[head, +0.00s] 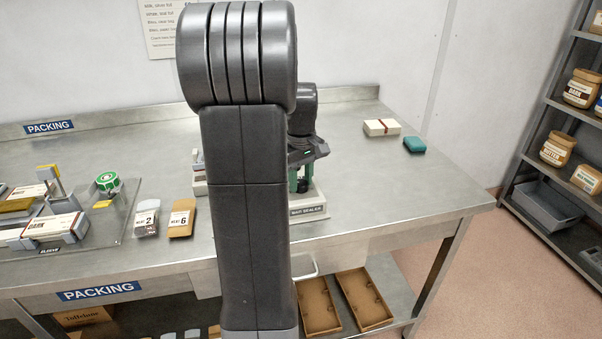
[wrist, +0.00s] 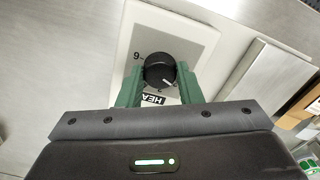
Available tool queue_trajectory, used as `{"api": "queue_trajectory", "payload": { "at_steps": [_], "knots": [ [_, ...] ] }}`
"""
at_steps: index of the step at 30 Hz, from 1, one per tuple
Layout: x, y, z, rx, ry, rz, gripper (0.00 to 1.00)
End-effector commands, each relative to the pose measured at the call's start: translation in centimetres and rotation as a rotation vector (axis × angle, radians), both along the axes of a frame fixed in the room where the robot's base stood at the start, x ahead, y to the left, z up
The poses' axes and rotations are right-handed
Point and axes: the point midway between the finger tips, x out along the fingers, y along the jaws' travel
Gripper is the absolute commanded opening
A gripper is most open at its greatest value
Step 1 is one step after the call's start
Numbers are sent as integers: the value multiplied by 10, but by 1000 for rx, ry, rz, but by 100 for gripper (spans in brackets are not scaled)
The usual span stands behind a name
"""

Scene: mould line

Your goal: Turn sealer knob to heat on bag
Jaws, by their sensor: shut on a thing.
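The sealer knob (wrist: 159,70) is round and black with a white pointer line aimed to the lower right in the wrist view. A clear bag (head: 146,222) reads "HEAT 2" and a brown bag (head: 182,218) appears to read "HEAT 6"; both are on the bench left of my arm.
The steel bench (head: 400,190) has free room right of the sealer. A cream box (head: 381,127) and a teal block (head: 414,145) lie at the back right. A shelf rack (head: 560,150) stands at far right.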

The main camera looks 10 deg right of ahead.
Motion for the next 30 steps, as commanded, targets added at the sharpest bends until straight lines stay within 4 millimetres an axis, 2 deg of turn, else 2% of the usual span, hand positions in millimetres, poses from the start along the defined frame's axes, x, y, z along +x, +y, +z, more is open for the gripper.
{"api": "queue_trajectory", "payload": {
  "at_steps": [30],
  "knots": [
    [1,0,2,0,-3,-965,9]
  ]
}}
